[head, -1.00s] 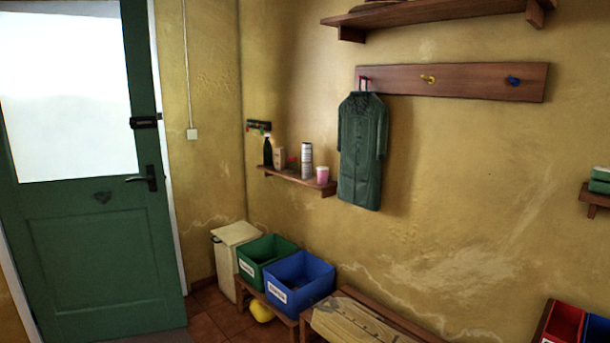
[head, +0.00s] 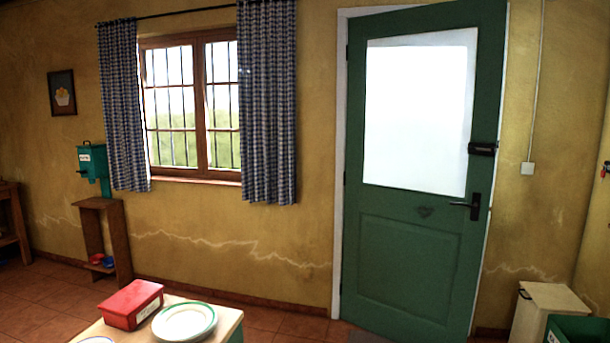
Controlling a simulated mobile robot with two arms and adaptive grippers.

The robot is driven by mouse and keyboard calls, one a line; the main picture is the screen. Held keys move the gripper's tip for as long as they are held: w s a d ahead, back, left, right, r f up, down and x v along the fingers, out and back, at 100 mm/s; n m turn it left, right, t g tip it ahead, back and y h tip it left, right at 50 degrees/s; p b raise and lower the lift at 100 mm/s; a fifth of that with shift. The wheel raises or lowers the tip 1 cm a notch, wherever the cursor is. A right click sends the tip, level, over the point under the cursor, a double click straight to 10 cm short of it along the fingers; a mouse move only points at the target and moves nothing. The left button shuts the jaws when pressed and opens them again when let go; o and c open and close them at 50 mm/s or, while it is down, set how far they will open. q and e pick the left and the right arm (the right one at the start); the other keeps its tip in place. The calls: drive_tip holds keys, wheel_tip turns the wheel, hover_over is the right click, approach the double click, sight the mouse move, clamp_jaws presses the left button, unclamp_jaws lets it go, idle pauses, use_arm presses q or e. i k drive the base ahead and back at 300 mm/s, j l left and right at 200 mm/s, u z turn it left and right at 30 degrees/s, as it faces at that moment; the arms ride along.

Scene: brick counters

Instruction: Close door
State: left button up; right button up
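The green door (head: 412,255) with a large bright glass pane stands right of centre in the head view. It has a dark lever handle (head: 467,206) and a dark lock box (head: 483,148) near its right edge. Its left edge is the hinge side, against the white door frame (head: 338,180). The door's top edge slants across the frame and its lower right corner juts past the wall line, so it appears slightly ajar into the room. Neither of my grippers is in view.
A small table (head: 226,322) with a red box (head: 131,304) and stacked plates (head: 185,322) stands in the foreground. A cream bin (head: 545,308) and a green crate (head: 580,331) are right of the door. Tiled floor (head: 290,326) shows between table and door.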

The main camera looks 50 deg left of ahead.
sight(413, 258)
drive_tip(key=u, duration=1.05)
drive_tip(key=i, duration=0.8)
drive_tip(key=j, duration=0.1)
